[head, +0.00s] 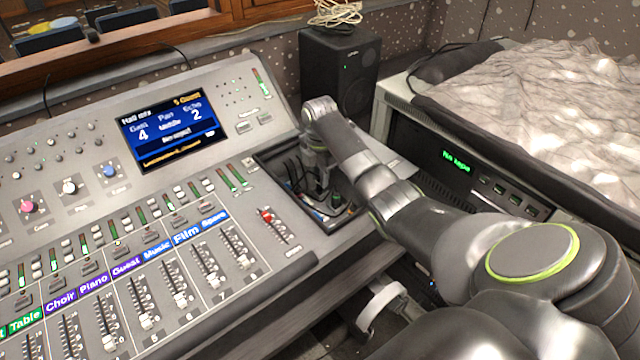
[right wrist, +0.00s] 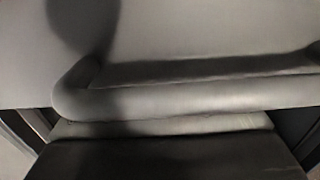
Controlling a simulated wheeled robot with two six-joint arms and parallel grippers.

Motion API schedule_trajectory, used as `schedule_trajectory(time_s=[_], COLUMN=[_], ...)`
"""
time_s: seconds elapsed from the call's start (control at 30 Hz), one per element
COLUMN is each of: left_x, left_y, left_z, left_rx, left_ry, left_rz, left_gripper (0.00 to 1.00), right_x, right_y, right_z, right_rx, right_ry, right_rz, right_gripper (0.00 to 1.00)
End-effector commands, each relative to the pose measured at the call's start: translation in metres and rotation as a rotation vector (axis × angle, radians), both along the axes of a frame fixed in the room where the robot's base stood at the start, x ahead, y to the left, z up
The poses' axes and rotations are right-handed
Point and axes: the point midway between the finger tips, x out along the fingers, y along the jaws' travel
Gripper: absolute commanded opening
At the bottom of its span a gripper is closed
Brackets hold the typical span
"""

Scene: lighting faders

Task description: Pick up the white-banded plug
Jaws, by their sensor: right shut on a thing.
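My right arm reaches from the lower right to the recessed tray (head: 352,216) at the right end of the mixing console. My right gripper (head: 318,188) points down into this tray among dark cables and small plugs, shut on a plug that its fingers and wrist mostly hide. I cannot make out a white band on it. A dark plug with some green (head: 336,199) shows just right of the fingers. The right wrist view shows only blurred grey surfaces and a rounded bar, with no plug that I can tell. My left gripper is not in view.
The mixing console (head: 275,262) with faders and a lit screen (head: 172,130) fills the left. A black speaker (head: 338,68) stands behind the tray. A rack unit (head: 462,172) is to the right, under a rumpled pale cover (head: 540,90).

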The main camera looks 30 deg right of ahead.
Motion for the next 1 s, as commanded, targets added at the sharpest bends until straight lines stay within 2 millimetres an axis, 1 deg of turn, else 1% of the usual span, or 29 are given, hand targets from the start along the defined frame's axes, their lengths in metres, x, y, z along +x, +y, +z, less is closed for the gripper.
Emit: schedule_trajectory(time_s=[0.27, 0.43, 0.57, 0.77, 0.8, 0.87, 1.0], left_x=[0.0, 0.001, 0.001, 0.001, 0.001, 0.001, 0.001], left_y=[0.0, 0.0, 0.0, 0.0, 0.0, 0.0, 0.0], left_z=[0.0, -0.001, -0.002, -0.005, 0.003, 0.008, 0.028], left_rx=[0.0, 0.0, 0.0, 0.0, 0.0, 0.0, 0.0], left_ry=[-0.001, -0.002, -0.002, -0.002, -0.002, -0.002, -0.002], left_rz=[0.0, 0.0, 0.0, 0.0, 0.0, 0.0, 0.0], left_gripper=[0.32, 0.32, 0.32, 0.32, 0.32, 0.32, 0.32], right_x=[0.0, 0.001, 0.001, 0.001, 0.001, 0.001, 0.0], right_y=[0.0, -0.001, -0.001, -0.001, -0.001, 0.0, 0.0], right_z=[0.004, 0.018, 0.04, 0.084, 0.097, 0.111, 0.128], right_rx=[-0.001, -0.001, -0.002, -0.002, -0.002, -0.002, 0.0], right_ry=[-0.001, -0.003, -0.005, -0.006, -0.003, -0.004, 0.0], right_rz=[0.0, 0.0, 0.0, 0.0, 0.0, 0.0, 0.0], right_gripper=[0.0, 0.0, 0.0, 0.0, 0.0, 0.0, 0.0])
